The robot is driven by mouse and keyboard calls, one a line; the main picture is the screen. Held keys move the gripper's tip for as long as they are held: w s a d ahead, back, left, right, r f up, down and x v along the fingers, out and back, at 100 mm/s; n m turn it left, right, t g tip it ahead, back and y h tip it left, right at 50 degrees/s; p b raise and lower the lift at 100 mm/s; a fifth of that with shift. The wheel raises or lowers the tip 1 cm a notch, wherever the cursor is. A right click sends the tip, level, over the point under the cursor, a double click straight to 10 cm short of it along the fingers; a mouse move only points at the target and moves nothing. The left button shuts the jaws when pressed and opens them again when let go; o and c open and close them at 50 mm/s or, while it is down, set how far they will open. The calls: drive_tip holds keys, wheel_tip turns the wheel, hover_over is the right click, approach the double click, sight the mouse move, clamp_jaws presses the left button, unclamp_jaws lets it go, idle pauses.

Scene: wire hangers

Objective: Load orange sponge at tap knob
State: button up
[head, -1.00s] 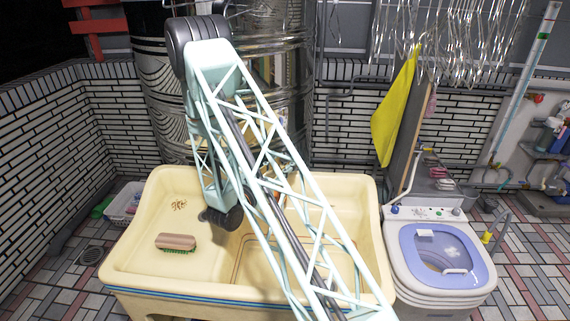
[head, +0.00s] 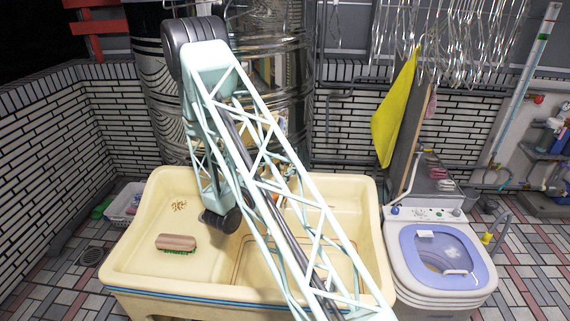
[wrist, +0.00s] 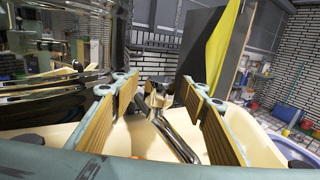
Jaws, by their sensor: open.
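My gripper (wrist: 157,90) is open in the wrist view, one tan-padded finger on each side. Between and beyond the fingers is a metal tap (wrist: 172,130) with a slanting spout and a knob-like top (wrist: 158,97). The fingers look apart from it. A small orange patch (wrist: 138,157) shows low between the fingers, over the basin; too little is visible to tell whether it is the orange sponge. In the head view my arm hides the gripper and most of the tap area.
A cream double basin (head: 135,285) stands in the middle, with a brown scrubbing brush (head: 176,243) in its left part. A washing machine (head: 440,260) is at right. A yellow cloth (head: 394,115) hangs by a board; wire hangers (head: 440,35) hang above. A shiny tank (head: 275,70) stands behind.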

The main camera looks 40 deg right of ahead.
drive_tip(key=v, duration=1.1)
idle(0.3)
idle(0.5)
drive_tip(key=shift+r, duration=0.1)
drive_tip(key=s+d+r+m+g, duration=0.1)
drive_tip(key=s+r+m+g, duration=0.5)
drive_tip(key=s+r, duration=0.55)
drive_tip(key=s+a+r+m+g+y, duration=0.2)
drive_tip(key=s+r+m+y, duration=0.15)
drive_tip(key=s, duration=0.25)
drive_tip(key=s+a+r+m+g+y, duration=0.2)
drive_tip(key=s+r+m, duration=0.1)
drive_tip(key=s+r, duration=0.3)
drive_tip(key=s+a+r+m+t+y, duration=0.2)
drive_tip(key=s+a+m+y, duration=0.35)
drive_tip(key=s+a, duration=0.55)
drive_tip(key=s+a+r+m+t+y, duration=0.1)
drive_tip(key=s+a+r+t+y, duration=0.1)
drive_tip(key=a, duration=0.6)
drive_tip(key=s+a+r+m+t+y, duration=0.1)
drive_tip(key=a+r+t+y, duration=0.3)
drive_tip(key=a, duration=0.4)
drive_tip(key=shift+s+a+m+t, duration=0.4)
drive_tip(key=shift+m+t, duration=0.1)
drive_tip(key=shift+m, duration=0.1)
